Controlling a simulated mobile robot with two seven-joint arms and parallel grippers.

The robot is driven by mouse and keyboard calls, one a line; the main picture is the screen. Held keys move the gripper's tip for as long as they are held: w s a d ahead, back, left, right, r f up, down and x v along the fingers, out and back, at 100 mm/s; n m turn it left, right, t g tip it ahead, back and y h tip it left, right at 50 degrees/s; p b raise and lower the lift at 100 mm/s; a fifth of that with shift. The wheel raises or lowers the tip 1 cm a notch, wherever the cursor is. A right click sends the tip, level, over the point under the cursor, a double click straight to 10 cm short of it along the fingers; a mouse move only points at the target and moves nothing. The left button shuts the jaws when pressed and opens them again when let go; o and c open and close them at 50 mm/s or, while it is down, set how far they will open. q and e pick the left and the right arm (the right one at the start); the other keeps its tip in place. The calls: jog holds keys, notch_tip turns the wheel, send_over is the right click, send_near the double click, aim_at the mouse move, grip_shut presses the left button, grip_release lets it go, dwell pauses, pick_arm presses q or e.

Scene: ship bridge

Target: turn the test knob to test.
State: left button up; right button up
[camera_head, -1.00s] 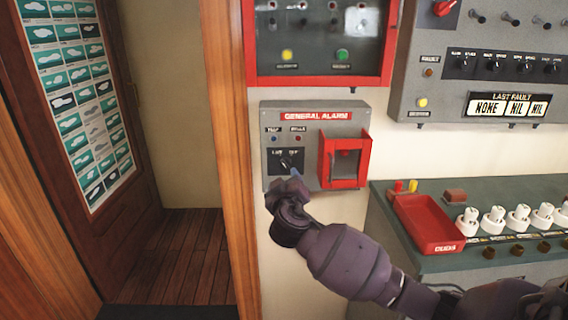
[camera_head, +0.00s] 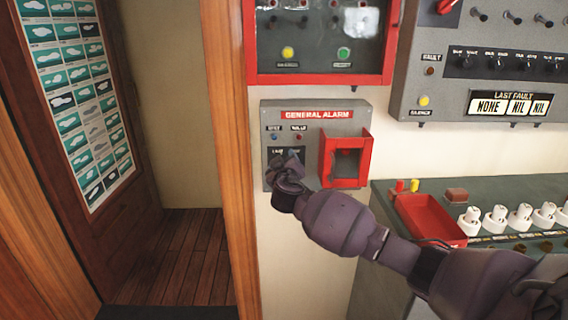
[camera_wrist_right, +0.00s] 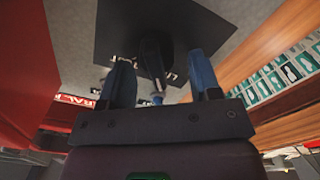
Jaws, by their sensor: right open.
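The general alarm panel (camera_head: 312,132) is a grey box on the wall, with a red title strip and two small lamps. Its black knob plate (camera_head: 272,155) is mostly covered by my right gripper (camera_head: 288,163) in the head view. In the right wrist view, the black test knob (camera_wrist_right: 153,60) stands out from its dark plate (camera_wrist_right: 185,22). My right gripper (camera_wrist_right: 159,68) is open, with one blue finger on each side of the knob. I cannot tell whether the fingers touch it. The plate's lettering is partly hidden. My left gripper is out of view.
A red open-fronted box (camera_head: 346,180) sits on the panel right of the knob. A red-framed cabinet (camera_head: 318,82) hangs above. A console with a red tray (camera_head: 428,217) and white fittings stands at the lower right. A wooden post (camera_head: 232,150) is at the left.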

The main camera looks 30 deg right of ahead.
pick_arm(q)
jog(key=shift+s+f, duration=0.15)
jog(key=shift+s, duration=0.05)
pick_arm(e)
jog(key=shift+c, duration=0.2)
jog(key=c, duration=0.9)
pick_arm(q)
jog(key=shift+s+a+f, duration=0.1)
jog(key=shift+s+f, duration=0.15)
